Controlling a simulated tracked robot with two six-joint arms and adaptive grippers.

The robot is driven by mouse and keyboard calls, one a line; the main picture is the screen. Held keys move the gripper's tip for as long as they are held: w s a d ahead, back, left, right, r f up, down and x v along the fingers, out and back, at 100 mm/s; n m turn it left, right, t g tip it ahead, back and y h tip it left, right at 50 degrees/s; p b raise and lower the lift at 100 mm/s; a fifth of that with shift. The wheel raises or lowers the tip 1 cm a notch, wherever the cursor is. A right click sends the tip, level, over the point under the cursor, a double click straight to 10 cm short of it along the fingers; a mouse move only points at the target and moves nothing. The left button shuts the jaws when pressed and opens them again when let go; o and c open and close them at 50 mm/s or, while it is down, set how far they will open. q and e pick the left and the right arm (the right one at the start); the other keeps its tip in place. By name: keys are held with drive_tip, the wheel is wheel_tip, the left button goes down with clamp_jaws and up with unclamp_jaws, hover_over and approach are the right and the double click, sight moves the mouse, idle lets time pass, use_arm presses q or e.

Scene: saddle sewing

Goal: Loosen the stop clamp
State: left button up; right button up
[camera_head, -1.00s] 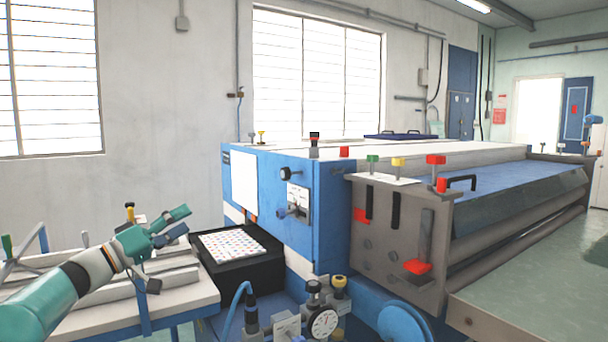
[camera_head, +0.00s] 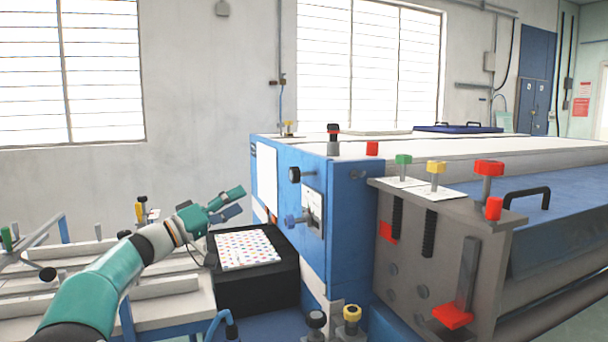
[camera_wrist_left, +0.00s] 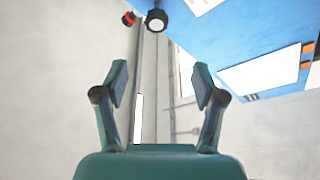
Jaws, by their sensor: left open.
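I cannot tell for sure which part is the stop clamp. A blue star-shaped knob (camera_head: 293,221) sits on a metal plate (camera_head: 313,213) on the blue machine's front. A black knob (camera_head: 295,174) sticks out above it. My left gripper (camera_head: 232,203) is open and empty, left of these knobs in the picture and apart from the machine. In the left wrist view, the open fingers (camera_wrist_left: 160,85) have nothing between them. A black round knob (camera_wrist_left: 157,20) and a red-and-black knob (camera_wrist_left: 130,18) show beyond them near the top edge. My right gripper is out of view.
The blue machine (camera_head: 350,225) fills the middle and right. A black box (camera_head: 250,290) with a dotted white sheet (camera_head: 246,249) stands below my left gripper. Green, yellow and red knobs (camera_head: 489,168) top the grey end plate (camera_head: 445,235). The wall side above the gripper is free.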

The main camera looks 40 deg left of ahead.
sight(291, 175)
use_arm(q)
drive_tip(key=p+x, duration=0.2)
drive_tip(key=x, duration=0.3)
drive_tip(key=p+x, duration=0.2)
drive_tip(key=x, duration=0.3)
drive_tip(key=d+p+x, duration=0.1)
drive_tip(key=p+x, duration=0.2)
drive_tip(key=x, duration=0.2)
drive_tip(key=shift+w+r, duration=0.15)
drive_tip(key=shift+r, duration=0.05)
drive_tip(key=shift+w+d+p, duration=0.1)
drive_tip(key=shift+w+p, duration=0.25)
drive_tip(key=shift+w, duration=0.3)
drive_tip(key=c, duration=1.2)
drive_tip(key=shift+o, duration=0.2)
